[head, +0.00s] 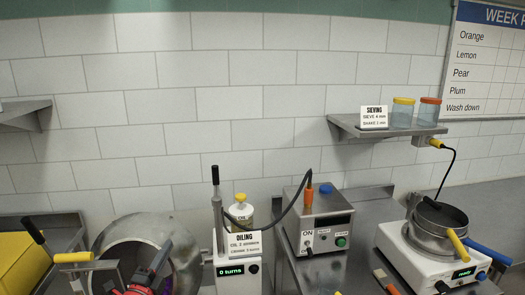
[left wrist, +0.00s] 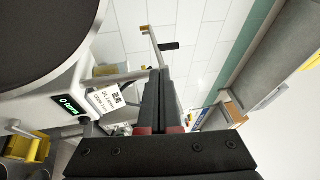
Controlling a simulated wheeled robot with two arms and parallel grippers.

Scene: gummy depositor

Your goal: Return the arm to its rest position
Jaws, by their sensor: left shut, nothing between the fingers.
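My left gripper (head: 161,256) shows at the lower left of the head view, in front of the open steel drum (head: 118,232). Its red and dark parts cover some of the drum's inside. In the left wrist view the two dark fingers of my left gripper (left wrist: 166,75) lie side by side, shut and with nothing visible between them. I cannot tell from the head view how far the gripper is from the drum. My right gripper is not in view.
The oiling unit (head: 231,272), reading "0 turns", stands right of the drum. A control box (head: 325,232) and a sieve machine (head: 412,262) reading "ready" stand farther right. A crank with a yellow handle (head: 72,257) is at the left. Wall shelves (head: 352,130) hang above.

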